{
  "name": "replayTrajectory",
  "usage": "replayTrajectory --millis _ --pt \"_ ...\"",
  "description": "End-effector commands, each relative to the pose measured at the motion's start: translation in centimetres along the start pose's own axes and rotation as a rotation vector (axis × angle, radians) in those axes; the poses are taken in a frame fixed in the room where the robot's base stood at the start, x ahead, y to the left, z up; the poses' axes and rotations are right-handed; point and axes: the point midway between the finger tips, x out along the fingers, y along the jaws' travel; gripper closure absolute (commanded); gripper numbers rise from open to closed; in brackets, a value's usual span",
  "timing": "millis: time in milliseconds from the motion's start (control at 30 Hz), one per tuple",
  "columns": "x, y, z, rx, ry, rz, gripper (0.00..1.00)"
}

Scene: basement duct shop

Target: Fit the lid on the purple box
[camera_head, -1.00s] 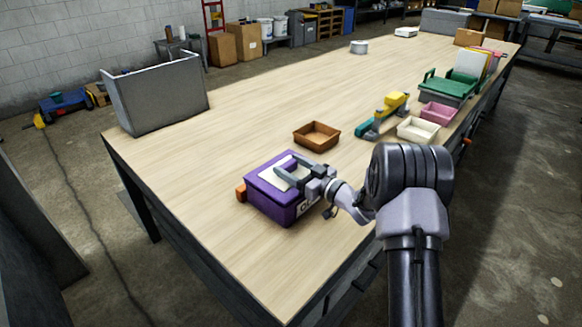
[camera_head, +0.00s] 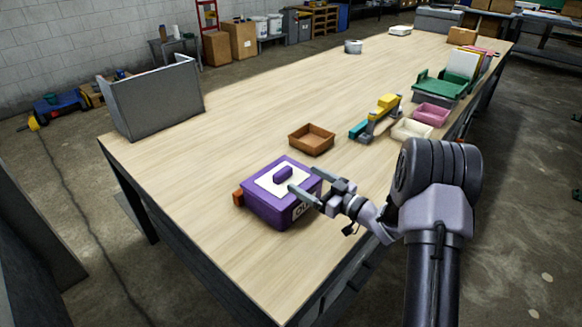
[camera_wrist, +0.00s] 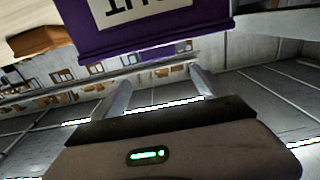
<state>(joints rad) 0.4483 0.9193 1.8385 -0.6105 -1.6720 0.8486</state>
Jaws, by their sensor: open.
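The purple box (camera_head: 269,210) stands near the front left of the workbench, with a white label on its right-hand side. Its purple lid (camera_head: 267,188) lies on top, with a white panel and a raised purple handle (camera_head: 283,174). The lid looks seated and level, though I cannot tell whether it is fully down all round. My gripper (camera_head: 309,191) is open and empty, at the right side of the box and off the handle. In the wrist view my open fingers (camera_wrist: 160,90) point toward the purple box (camera_wrist: 132,38), whose label shows upside down.
An orange block (camera_head: 238,198) touches or sits by the box's left side. A brown tray (camera_head: 311,139) is behind the box. A yellow and teal tool (camera_head: 376,119), a cream tray (camera_head: 412,130) and a pink tray (camera_head: 431,114) lie farther right. The bench front is clear.

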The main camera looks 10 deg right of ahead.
Motion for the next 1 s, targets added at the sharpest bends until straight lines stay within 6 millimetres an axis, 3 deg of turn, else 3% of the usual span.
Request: replayTrajectory --millis 100,267,367,433,533,567,667,700,800,900,1000 --pt "-2.4 0.0 -0.2 0.001 -0.001 0.001 0.15" --pt "-3.4 0.5 -0.9 -0.007 -0.015 0.027 0.15" --pt "-2.3 2.8 -5.0 -0.035 -0.092 0.180 0.15" --pt "-2.4 4.2 -9.6 -0.038 -0.180 0.358 0.15" --pt "-5.7 3.1 -15.1 0.034 -0.321 0.612 0.15" --pt "-7.3 1.8 -16.3 0.076 -0.365 0.675 0.15" --pt "-13.5 -5.6 -18.0 0.280 -0.522 0.810 0.15" --pt "-15.9 -9.5 -17.7 0.375 -0.587 0.822 0.15" --pt "-20.6 -19.2 -16.0 0.592 -0.733 0.771 0.15" --pt "-23.2 -25.7 -14.7 0.723 -0.828 0.690 0.15" --pt "-24.4 -28.8 -14.1 0.783 -0.874 0.642 0.15"
